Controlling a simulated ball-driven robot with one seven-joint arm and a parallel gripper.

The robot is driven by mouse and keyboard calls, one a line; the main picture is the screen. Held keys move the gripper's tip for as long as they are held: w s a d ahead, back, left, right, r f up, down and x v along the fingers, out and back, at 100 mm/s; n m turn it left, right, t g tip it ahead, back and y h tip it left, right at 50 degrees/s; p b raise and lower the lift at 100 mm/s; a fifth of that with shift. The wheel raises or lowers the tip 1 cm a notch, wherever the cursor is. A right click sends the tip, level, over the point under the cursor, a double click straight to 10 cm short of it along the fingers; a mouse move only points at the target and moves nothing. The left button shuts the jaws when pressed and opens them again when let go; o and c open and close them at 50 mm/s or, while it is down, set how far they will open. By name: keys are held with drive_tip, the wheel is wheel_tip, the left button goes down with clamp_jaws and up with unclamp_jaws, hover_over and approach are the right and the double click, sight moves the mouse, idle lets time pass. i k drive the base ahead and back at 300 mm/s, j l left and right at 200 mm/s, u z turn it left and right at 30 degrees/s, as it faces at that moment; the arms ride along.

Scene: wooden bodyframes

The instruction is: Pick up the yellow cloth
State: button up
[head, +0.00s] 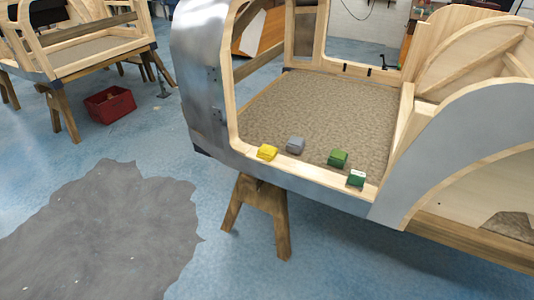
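The yellow cloth (267,152) looks like a small folded block. It rests on the wooden sill of the near bodyframe, at the left end of a row of small items. A grey folded item (296,145) sits just to its right and slightly farther back. My gripper is not in view, so I cannot see whether it is open or shut. Nothing covers the yellow cloth in the head view.
A green block (338,158) and a green-and-white item (356,178) sit farther right along the sill (310,183). A wooden trestle (262,205) stands under the bodyframe. A red crate (109,104) is on the floor at left.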

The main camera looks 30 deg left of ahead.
sight(267, 152)
drive_tip(key=u, duration=0.35)
drive_tip(key=i+u, duration=0.2)
drive_tip(key=u, duration=0.2)
drive_tip(key=i+l+u, duration=0.1)
drive_tip(key=u, duration=0.3)
drive_tip(key=i+l+u, duration=0.2)
drive_tip(key=u, duration=0.15)
drive_tip(key=i, duration=0.1)
